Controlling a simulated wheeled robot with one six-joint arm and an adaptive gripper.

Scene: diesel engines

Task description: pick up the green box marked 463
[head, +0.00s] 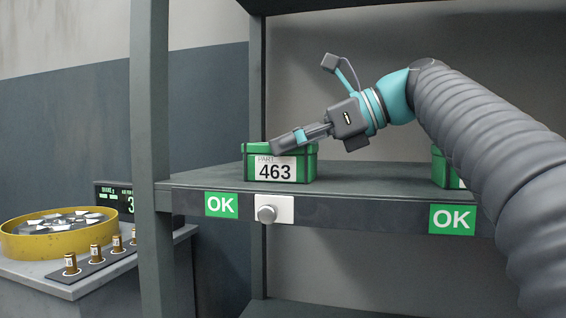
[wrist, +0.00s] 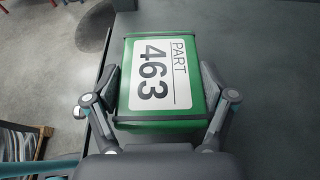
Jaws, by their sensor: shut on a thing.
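The green box marked 463 (head: 300,166) sits on the grey shelf near its left post. Its white label reads "PART 463" and faces the front. My gripper (head: 292,142) reaches it from the upper right, tilted downward. In the wrist view the box (wrist: 190,107) fills the space between the two fingers of my gripper (wrist: 160,92), one at each side. My gripper is shut on the box. The box appears to rest on the shelf; its far side is hidden in the head view.
A second green box (head: 438,165) stands farther right on the shelf (head: 370,176), partly behind my arm. A grey post (head: 150,150) stands left. A yellow round tray (head: 30,240) is at lower left.

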